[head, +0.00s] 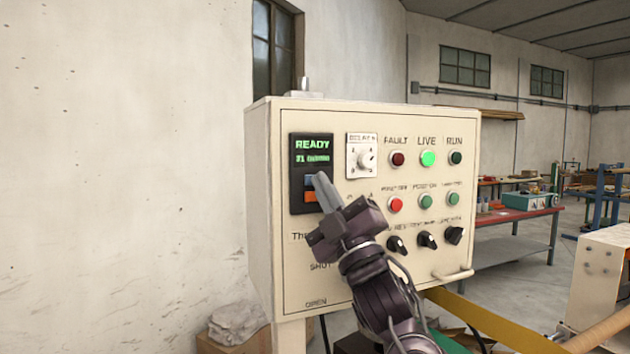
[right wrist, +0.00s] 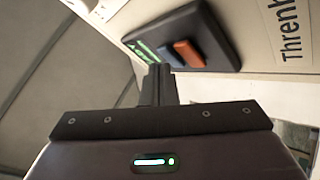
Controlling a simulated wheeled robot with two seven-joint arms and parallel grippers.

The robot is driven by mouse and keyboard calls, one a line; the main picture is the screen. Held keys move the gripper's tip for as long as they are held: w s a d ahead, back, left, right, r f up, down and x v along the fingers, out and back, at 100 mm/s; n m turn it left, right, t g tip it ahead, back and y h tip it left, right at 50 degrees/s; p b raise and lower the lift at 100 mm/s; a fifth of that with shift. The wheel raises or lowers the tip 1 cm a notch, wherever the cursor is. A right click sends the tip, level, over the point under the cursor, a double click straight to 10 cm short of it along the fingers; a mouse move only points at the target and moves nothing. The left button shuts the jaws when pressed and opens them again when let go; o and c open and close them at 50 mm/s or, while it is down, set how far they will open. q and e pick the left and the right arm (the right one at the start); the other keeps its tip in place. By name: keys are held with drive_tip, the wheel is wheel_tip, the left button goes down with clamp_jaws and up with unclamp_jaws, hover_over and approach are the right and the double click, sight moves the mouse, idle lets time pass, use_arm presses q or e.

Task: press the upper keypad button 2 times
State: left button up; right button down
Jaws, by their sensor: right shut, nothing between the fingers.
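The black keypad (head: 296,205) is on the upper left of the cream control panel, with a green "READY" display above its two buttons. In the right wrist view, the fingertips (right wrist: 157,68) are close to the blue button (right wrist: 169,54), left of the orange button (right wrist: 188,53). I cannot tell whether they touch. My left gripper is not in view.
The cream control box (head: 375,285) also carries a dial (head: 362,157), several lamps and push buttons, and black rotary knobs (head: 427,240). The green LIVE lamp (head: 428,158) is lit. A handle (head: 453,275) sticks out at lower right. A red-topped bench (head: 510,214) stands behind.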

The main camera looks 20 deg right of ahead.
drive_tip(key=shift+w, duration=0.4)
drive_tip(key=shift+s, duration=0.15)
idle(0.4)
drive_tip(key=shift+s+f+b, duration=0.1)
drive_tip(key=shift+s+b, duration=0.35)
drive_tip(key=shift+s, duration=0.2)
drive_tip(key=shift+s, duration=0.1)
drive_tip(key=s+b, duration=0.2)
drive_tip(key=s, duration=0.2)
drive_tip(key=shift+s+a, duration=0.15)
drive_tip(key=shift+s, duration=0.25)
